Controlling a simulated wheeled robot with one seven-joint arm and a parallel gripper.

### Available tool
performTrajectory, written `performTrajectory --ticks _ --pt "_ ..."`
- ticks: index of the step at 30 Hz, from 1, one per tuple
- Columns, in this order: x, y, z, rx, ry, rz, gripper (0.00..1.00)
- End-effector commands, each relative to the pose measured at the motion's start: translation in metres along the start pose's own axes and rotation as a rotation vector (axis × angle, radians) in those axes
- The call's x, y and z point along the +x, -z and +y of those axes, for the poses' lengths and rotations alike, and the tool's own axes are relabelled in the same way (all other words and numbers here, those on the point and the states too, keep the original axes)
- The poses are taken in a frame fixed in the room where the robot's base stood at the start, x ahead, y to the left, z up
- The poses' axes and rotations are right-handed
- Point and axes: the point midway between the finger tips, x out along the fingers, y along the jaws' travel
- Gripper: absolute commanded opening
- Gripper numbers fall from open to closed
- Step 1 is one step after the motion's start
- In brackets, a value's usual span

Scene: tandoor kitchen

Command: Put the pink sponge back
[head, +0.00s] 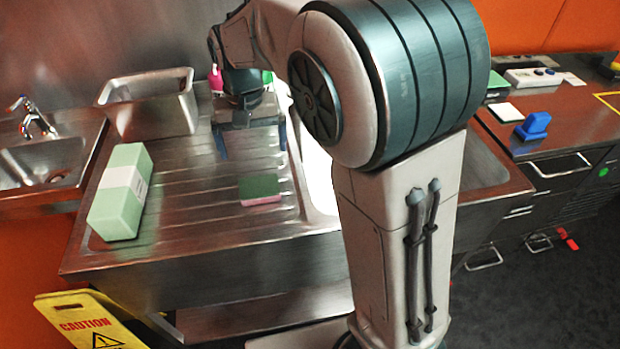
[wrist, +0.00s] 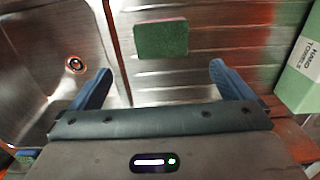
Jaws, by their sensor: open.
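The pink sponge (head: 261,200) lies flat on the ribbed steel drainboard (head: 185,215), its green scouring side up and its pink side edge showing. In the wrist view its green top (wrist: 161,39) lies beyond my fingertips, roughly centred between the two fingers. My gripper (head: 250,145) is open and empty. It is above the drainboard, behind the sponge in the head view and apart from it. In the wrist view the gripper (wrist: 160,72) shows its blue fingers spread wide. My arm hides much of the sink basin in the head view.
A green hand-towels box (head: 118,205) lies on the drainboard's left side. A steel container (head: 150,112) stands behind it. A pink-topped bottle (head: 215,79) shows behind my wrist. A sink drain (wrist: 75,65) shows left of the sponge. A blue-handled item (head: 534,124) is on the right counter.

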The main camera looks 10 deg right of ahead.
Motion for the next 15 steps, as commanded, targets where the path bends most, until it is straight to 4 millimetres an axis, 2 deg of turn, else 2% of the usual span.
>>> performTrajectory --ticks 5,9,15 --pt "-0.011 -0.026 0.037 0.008 0.041 0.031 1.0" --pt "-0.018 -0.066 0.075 0.003 0.071 0.083 1.0" --pt "-0.014 -0.128 0.116 -0.012 0.062 0.175 1.0"
